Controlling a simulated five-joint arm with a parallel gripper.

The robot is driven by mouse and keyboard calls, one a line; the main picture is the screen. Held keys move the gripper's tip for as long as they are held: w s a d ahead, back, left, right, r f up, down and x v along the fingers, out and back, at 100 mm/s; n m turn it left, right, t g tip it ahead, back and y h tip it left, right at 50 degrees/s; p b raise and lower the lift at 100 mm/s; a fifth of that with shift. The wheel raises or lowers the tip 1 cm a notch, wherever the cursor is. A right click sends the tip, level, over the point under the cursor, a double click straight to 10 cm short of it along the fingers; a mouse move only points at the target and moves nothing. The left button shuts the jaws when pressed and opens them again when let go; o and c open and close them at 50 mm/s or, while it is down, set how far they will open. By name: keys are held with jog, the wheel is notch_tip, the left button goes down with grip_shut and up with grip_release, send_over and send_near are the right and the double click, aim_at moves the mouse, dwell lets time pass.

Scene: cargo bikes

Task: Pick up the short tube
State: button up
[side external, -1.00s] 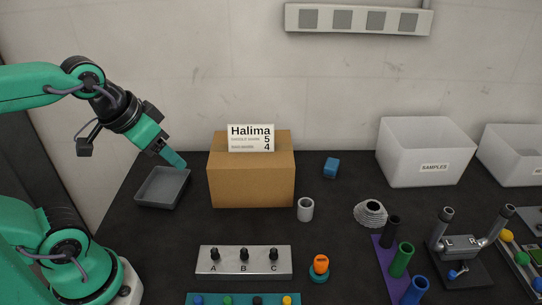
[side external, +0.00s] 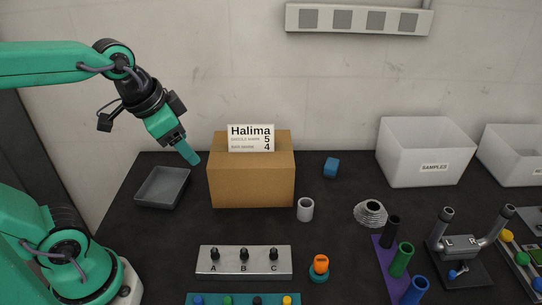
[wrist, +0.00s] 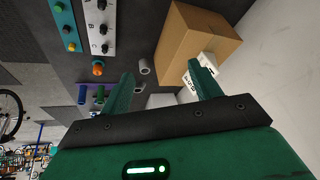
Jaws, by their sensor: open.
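A short light-grey tube (side external: 305,209) stands upright on the dark table, to the right of the front of the cardboard box. It also shows in the wrist view (wrist: 145,67), beyond and between my two fingers. My gripper (side external: 191,156) is in the air at the left of the cardboard box, well above the table and far from the tube. In the wrist view its green fingers (wrist: 161,76) are spread apart with nothing held between them.
The cardboard box (side external: 250,182) with a name card stands between my gripper and the tube. A grey tray (side external: 163,187) lies left of it. A knob panel (side external: 243,266), an orange-topped button (side external: 319,266) and a ribbed grey cone (side external: 370,213) surround the tube.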

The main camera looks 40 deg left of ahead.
jog(key=w+d+m+g, duration=0.1)
jog(key=w+d+m, duration=0.2)
jog(key=w+m, duration=0.4)
jog(key=m+g, duration=0.4)
jog(key=m, duration=1.1)
send_over(306, 203)
notch_tip(306, 203, down, 16)
jog(key=shift+s+a+r, duration=0.1)
jog(key=shift+a, duration=0.05)
jog(key=shift+f, duration=1.65)
jog(key=shift+f, duration=0.1)
jog(key=shift+d+f, duration=0.2)
jog(key=shift+f, duration=2.3)
jog(key=shift+c, duration=0.2)
